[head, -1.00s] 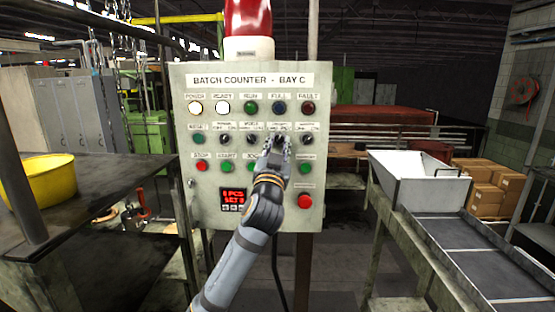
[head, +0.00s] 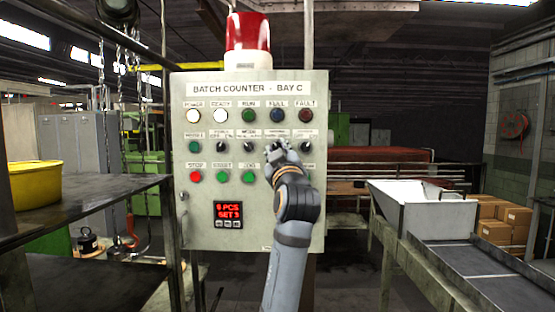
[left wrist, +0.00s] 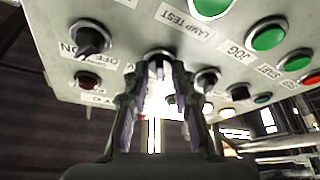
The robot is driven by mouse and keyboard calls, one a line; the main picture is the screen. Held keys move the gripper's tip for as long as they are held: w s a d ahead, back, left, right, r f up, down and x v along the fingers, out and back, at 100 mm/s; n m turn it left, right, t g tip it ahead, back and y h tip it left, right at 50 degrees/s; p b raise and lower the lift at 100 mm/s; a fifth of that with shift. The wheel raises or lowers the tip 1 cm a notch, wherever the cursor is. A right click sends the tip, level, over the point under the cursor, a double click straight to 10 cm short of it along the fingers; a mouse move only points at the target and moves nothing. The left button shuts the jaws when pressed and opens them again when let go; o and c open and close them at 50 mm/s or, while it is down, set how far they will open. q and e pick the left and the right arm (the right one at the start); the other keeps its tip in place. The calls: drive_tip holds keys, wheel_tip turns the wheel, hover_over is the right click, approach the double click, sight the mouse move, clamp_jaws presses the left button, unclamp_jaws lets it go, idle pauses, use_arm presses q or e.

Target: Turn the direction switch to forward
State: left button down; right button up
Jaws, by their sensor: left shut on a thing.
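The grey control panel (head: 255,185), titled "BATCH COUNTER - BAY C", stands in front of me. Its second row holds black selector knobs. My left gripper (head: 279,150) covers the fourth knob place in that row. In the left wrist view my left gripper (left wrist: 160,85) is shut on a selector knob (left wrist: 159,54), only whose end shows between the fingertips. By its place I take this as the direction switch; its label and pointer are not readable. A neighbouring knob (left wrist: 90,38) beside an "ON" label is free. My right gripper is not in view.
A green button (left wrist: 210,6) and the "LAMP TEST" label lie close to my gripper. A red-and-white beacon (head: 247,45) tops the panel. A dark table (head: 100,195) with a yellow bowl (head: 30,182) stands left. A white hopper (head: 425,208) and conveyor stand right.

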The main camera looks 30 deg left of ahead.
use_arm(q)
drive_tip(key=shift+n, duration=0.4)
drive_tip(key=c, duration=1.1)
unclamp_jaws()
drive_tip(key=shift+d, duration=0.1)
drive_tip(key=v, duration=0.7)
drive_tip(key=shift+s, duration=0.2)
drive_tip(key=shift+d, duration=0.15)
